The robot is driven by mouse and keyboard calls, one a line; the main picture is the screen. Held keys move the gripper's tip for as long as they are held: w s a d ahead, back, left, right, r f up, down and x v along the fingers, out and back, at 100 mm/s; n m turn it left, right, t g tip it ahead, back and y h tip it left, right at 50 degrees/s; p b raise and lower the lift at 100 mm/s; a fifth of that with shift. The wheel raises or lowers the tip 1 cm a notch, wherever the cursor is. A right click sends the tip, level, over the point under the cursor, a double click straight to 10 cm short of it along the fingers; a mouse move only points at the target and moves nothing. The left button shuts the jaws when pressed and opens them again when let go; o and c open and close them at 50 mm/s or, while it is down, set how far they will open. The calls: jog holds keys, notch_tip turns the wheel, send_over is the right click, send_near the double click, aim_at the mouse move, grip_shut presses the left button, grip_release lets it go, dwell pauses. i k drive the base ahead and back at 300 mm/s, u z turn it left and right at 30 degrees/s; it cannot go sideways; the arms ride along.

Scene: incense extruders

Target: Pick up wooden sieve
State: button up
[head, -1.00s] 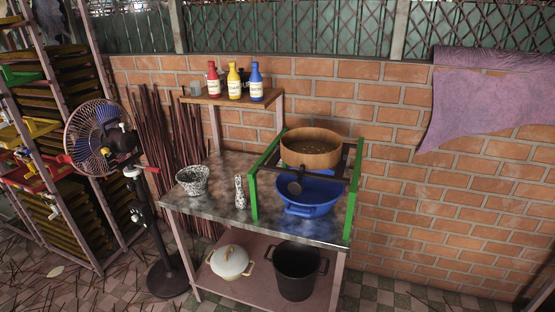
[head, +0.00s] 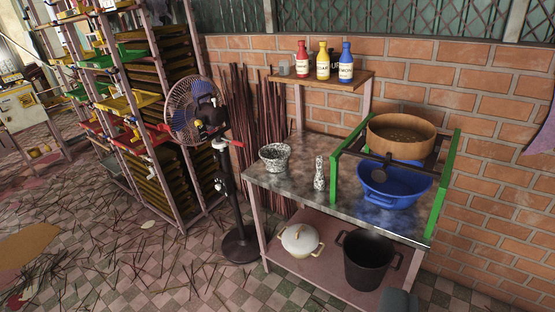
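The wooden sieve (head: 401,136) is a round, tan-brown, drum-like frame with a mesh inside. It rests level on a green-sided stand (head: 440,185) at the right end of the metal table (head: 290,180). A blue basin (head: 394,188) with handles sits below it within the stand. My gripper is not recognisable in view, and nothing is touching the sieve.
A speckled bowl (head: 274,158) and speckled bottle (head: 319,174) stand on the table. Several sauce bottles (head: 323,61) stand on a shelf. Pots (head: 368,260) sit below. A fan (head: 240,245) stands left. An unidentified grey shape (head: 398,301) shows at the bottom edge.

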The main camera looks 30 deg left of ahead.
aim_at(408, 138)
jog(key=u, duration=0.5)
jog(key=k, duration=1.25)
jog(key=z, duration=0.2)
jog(key=i, duration=0.95)
jog(key=z, duration=0.75)
jog(key=i, duration=1.25)
jog(key=u, duration=0.45)
jog(key=i, duration=1.05)
jog(key=u, duration=0.9)
jog(key=i, duration=0.3)
jog(key=u, duration=0.25)
jog(key=k, duration=0.65)
